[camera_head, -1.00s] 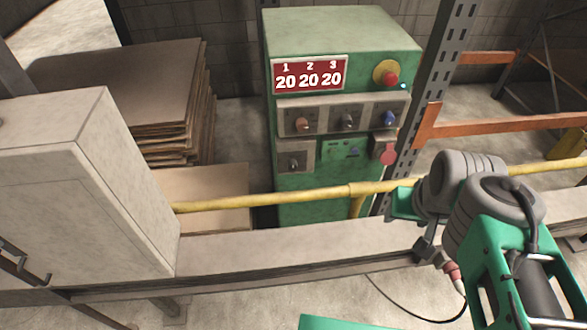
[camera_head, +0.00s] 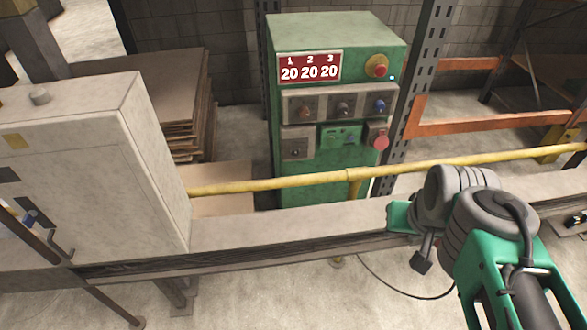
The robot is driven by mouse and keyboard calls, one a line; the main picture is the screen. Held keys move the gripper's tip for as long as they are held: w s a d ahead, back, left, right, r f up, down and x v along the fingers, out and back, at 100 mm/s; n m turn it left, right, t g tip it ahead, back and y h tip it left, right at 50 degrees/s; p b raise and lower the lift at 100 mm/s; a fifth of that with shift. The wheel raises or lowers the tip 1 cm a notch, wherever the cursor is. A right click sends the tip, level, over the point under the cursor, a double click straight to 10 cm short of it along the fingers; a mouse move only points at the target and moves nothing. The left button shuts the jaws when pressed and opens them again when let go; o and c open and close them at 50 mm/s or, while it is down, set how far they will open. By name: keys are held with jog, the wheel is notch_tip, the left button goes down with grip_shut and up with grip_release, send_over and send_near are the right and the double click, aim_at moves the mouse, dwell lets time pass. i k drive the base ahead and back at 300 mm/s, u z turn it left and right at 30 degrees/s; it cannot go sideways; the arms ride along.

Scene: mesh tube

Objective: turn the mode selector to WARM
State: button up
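The green control cabinet (camera_head: 335,48) stands behind the yellow rail. Its upper grey plate carries a reddish knob (camera_head: 304,110), a dark knob (camera_head: 343,108) and a blue knob (camera_head: 379,106). A lower small plate holds another dark knob (camera_head: 296,150). The lettering by the knobs is too small to read, so I cannot tell which is the mode selector or where it points. The end of my arm, with what looks like my gripper (camera_head: 422,258), is at the lower right, in front of the rail and apart from the cabinet. Its fingers are not clear.
A yellow rail (camera_head: 270,184) and a grey beam (camera_head: 260,230) cross in front of the cabinet. A grey box (camera_head: 130,170) stands at left, with stacked boards (camera_head: 165,95) behind. A red display reads 20 20 20. A red button (camera_head: 379,70) sits beside it.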

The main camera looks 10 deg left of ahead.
aim_at(295, 152)
jog(key=u, duration=1.2)
jog(key=i, duration=0.35)
jog(key=u, duration=0.55)
